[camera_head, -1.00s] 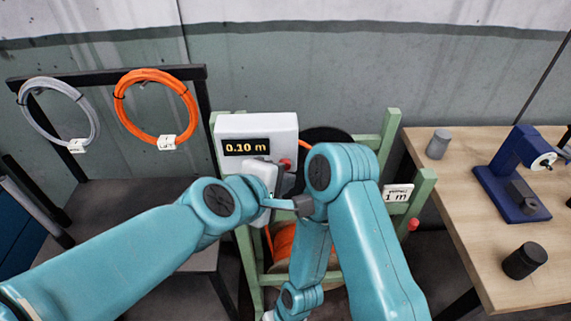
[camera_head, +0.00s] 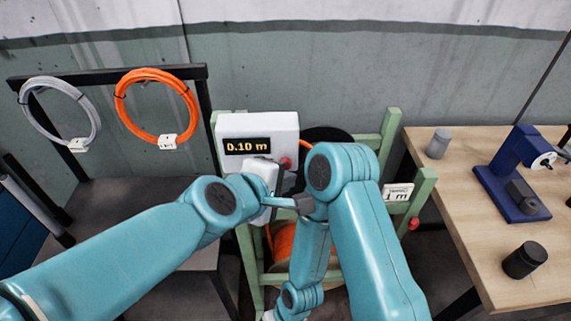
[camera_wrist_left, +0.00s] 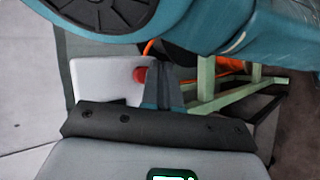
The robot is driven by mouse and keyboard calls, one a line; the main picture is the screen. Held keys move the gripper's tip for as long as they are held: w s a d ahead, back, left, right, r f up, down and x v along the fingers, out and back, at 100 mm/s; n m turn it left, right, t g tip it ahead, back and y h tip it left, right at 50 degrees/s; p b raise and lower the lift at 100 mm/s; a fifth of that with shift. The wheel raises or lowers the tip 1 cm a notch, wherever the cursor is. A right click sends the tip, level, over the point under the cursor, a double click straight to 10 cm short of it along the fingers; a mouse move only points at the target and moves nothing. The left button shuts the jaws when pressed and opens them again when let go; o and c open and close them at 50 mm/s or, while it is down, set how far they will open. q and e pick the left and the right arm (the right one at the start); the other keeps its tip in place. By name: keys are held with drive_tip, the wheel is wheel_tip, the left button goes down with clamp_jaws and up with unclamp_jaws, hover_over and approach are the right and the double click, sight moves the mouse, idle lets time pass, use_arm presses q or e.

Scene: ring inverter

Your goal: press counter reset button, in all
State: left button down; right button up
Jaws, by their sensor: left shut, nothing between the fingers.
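The white counter box (camera_head: 230,128) stands on the green frame, and its display reads 0.10 m. The red button (camera_head: 287,163) is at the box's lower right; it also shows in the left wrist view (camera_wrist_left: 139,74), beside the white box (camera_wrist_left: 95,75). My left gripper (camera_head: 277,174) is in front of the box's lower edge, close to the button and partly hidden by its own body. In the left wrist view its shut, empty fingers (camera_wrist_left: 165,80) are just right of the button; contact cannot be told.
An orange cable spool (camera_head: 284,243) sits low in the green frame (camera_head: 391,130), partly behind my right arm. A wooden bench (camera_head: 465,200) with a blue device (camera_head: 512,190) is at right. Orange (camera_head: 123,113) and grey (camera_head: 27,115) coils hang at left.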

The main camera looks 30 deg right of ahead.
use_arm(q)
drive_tip(key=shift+w+d, duration=0.1)
idle(0.5)
drive_tip(key=shift+w+d, duration=0.15)
drive_tip(key=shift+w, duration=0.1)
drive_tip(key=shift+w+d, duration=0.25)
drive_tip(key=shift+w, duration=0.2)
idle(0.9)
drive_tip(key=shift+s+a, duration=0.1)
drive_tip(key=shift+s, duration=0.05)
drive_tip(key=shift+s+a, duration=0.4)
drive_tip(key=shift+s, duration=0.3)
drive_tip(key=shift+s+a+b, duration=0.1)
drive_tip(key=shift+s+a, duration=0.35)
drive_tip(key=shift+s, duration=0.25)
drive_tip(key=shift+s+a+b, duration=0.15)
drive_tip(key=shift+s+a, duration=0.25)
drive_tip(key=shift+s, duration=0.3)
drive_tip(key=shift+s+a+b, duration=0.1)
drive_tip(key=shift+s+a, duration=0.35)
drive_tip(key=shift+s, duration=0.25)
